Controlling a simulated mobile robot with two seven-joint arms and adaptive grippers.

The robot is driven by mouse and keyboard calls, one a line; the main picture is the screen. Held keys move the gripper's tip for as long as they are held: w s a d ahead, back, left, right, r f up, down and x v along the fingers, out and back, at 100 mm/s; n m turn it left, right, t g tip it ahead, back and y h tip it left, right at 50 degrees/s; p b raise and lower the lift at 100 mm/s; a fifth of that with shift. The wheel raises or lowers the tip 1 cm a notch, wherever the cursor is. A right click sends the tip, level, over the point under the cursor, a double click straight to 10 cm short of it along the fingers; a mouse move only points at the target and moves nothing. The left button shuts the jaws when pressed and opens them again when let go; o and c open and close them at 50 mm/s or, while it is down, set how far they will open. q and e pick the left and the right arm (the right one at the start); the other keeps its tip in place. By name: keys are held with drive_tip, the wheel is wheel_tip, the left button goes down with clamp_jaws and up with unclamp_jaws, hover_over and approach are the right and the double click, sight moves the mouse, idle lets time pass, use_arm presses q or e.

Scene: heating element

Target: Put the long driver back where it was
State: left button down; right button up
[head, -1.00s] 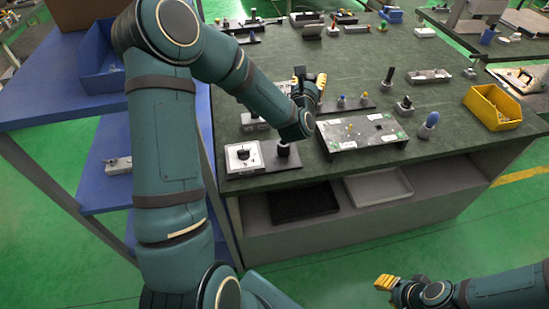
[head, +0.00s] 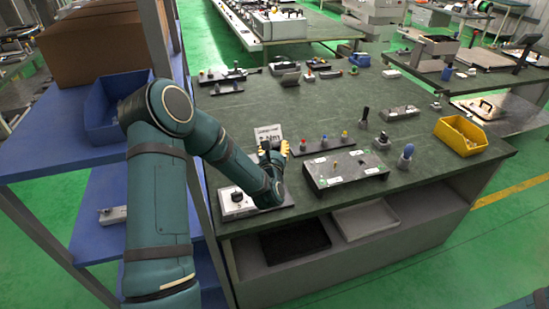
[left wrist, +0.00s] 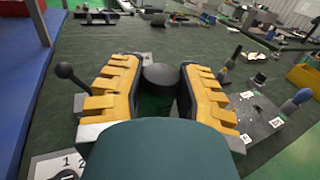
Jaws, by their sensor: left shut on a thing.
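My left gripper (head: 275,150) is over the near left part of the green bench top. In the left wrist view, its yellow-padded fingers (left wrist: 160,85) are shut on a dark, round-topped handle (left wrist: 160,74), which I take to be the long driver. Its lower part is hidden by the gripper, so I cannot tell whether its tip touches anything. A black-handled tool (head: 364,116) and a blue-handled tool (head: 405,155) stand upright in separate holders to the right. My right gripper is out of view.
A grey panel box (head: 345,175) lies right of the gripper, with a dark rack (head: 312,153) of small coloured tools behind it. A white knob box (head: 236,203) sits at the near left edge. A yellow bin (head: 459,136) stands at right. The bench middle is clear.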

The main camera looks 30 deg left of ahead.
use_arm(q)
drive_tip(key=shift+f, duration=1.75)
drive_tip(key=shift+f+b, duration=0.15)
drive_tip(key=shift+b, duration=0.15)
drive_tip(key=c, duration=0.7)
unclamp_jaws()
